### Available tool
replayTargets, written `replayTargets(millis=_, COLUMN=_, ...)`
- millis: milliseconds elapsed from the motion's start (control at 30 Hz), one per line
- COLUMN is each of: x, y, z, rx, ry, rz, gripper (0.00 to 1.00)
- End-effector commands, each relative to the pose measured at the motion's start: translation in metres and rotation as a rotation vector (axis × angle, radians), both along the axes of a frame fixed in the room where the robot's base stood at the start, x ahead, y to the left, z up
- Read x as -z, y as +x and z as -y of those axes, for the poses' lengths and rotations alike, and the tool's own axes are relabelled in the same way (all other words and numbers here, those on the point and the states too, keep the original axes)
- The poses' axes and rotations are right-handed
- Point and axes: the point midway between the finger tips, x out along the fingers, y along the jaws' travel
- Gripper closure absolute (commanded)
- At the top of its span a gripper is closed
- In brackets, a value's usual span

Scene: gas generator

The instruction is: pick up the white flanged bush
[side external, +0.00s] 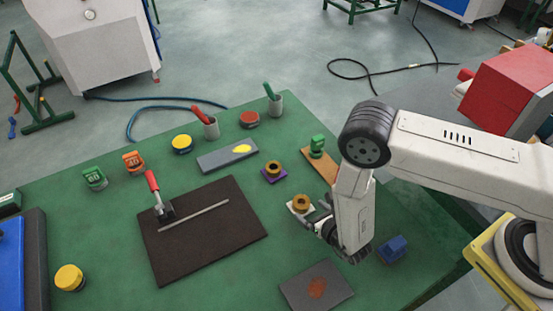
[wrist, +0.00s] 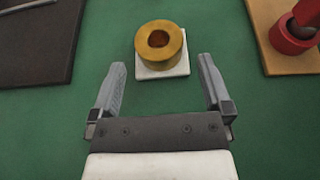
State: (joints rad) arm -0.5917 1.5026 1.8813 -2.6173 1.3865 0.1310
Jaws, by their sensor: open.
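The white flanged bush is a brass-coloured ring on a white square flange. In the side view the bush (side external: 300,204) lies on the green table, just left of my gripper (side external: 315,214). In the wrist view the bush (wrist: 172,52) is upright at the top middle, its bore showing dark. My gripper (wrist: 163,78) is open and empty, its two grey fingers spread wider than the flange. The bush lies just beyond the fingertips, roughly centred between them. My arm hides part of the table in the side view.
A similar bush with a purple flange (side external: 273,172) stands farther back. A dark mat (side external: 190,255) with a rod and red-handled tool lies left. An orange-brown board (side external: 320,167) is behind, a grey plate (side external: 300,291) in front, and a blue block (side external: 393,249) right of my gripper.

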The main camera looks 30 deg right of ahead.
Motion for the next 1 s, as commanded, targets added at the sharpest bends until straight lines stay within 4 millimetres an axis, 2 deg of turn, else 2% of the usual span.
replayTargets(millis=333, x=0.012, y=0.029, z=-0.001, rx=0.001, ry=0.0, rz=0.0, gripper=0.0)
replayTargets(millis=900, x=0.013, y=0.032, z=-0.002, rx=0.0, ry=-0.001, rz=-0.001, gripper=0.0)
replayTargets(millis=933, x=0.013, y=0.032, z=-0.002, rx=0.0, ry=-0.001, rz=-0.001, gripper=0.03)
replayTargets(millis=1000, x=0.013, y=0.032, z=-0.002, rx=0.0, ry=-0.001, rz=-0.001, gripper=0.25)
